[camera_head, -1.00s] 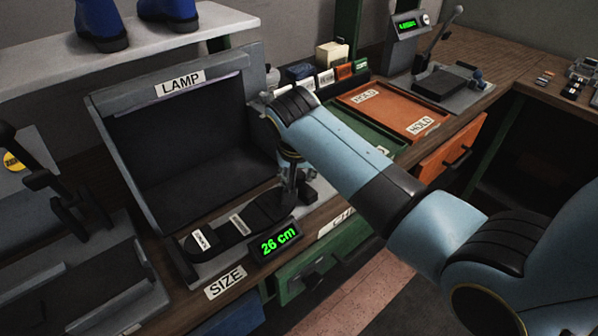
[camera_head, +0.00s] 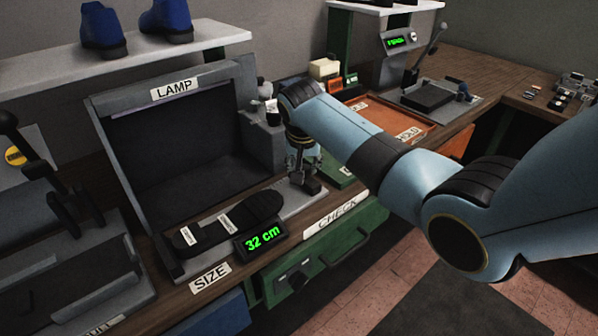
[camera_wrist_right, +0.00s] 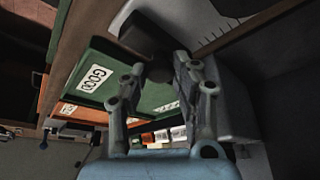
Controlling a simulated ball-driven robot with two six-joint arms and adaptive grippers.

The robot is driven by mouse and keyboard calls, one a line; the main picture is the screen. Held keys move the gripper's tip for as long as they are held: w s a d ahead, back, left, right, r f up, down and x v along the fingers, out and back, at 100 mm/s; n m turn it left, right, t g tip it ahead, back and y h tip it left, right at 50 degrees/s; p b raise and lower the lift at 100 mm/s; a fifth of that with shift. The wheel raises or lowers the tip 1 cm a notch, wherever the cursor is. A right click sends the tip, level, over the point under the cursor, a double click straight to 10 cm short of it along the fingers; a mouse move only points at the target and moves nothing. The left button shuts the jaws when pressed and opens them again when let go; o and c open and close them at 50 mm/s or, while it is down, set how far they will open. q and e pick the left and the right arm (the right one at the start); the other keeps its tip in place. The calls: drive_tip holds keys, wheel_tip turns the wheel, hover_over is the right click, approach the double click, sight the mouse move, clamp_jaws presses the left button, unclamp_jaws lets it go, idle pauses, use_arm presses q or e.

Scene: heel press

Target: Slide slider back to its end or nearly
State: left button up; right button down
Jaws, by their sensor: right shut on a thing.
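The slider is a small dark block (camera_head: 310,186) at the right end of the size gauge base. In the right wrist view the dark block (camera_wrist_right: 146,32) lies at the fingertips. My right gripper (camera_head: 302,172) is shut on it, pointing down; the arm hides part of the contact. A black sole (camera_head: 250,210) with two white labels lies on the gauge, to the left of the slider with bare base between them. The green display (camera_head: 263,238) reads 32 cm. My left gripper is not in view.
The grey LAMP box (camera_head: 175,140) stands behind the gauge. A green tray (camera_wrist_right: 135,75) and an orange tray (camera_head: 408,130) lie to the right. The CHECK drawer (camera_head: 330,250) is below the front edge.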

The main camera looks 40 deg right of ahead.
drive_tip(key=shift+d, duration=0.2)
drive_tip(key=c, duration=1.4)
unclamp_jaws()
drive_tip(key=o, duration=0.4)
drive_tip(key=shift+d, duration=0.15)
drive_tip(key=shift+a+r, duration=0.2)
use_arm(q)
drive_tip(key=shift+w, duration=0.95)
use_arm(e)
drive_tip(key=v, duration=1.1)
drive_tip(key=shift+s+r, duration=0.1)
drive_tip(key=shift+r, duration=0.15)
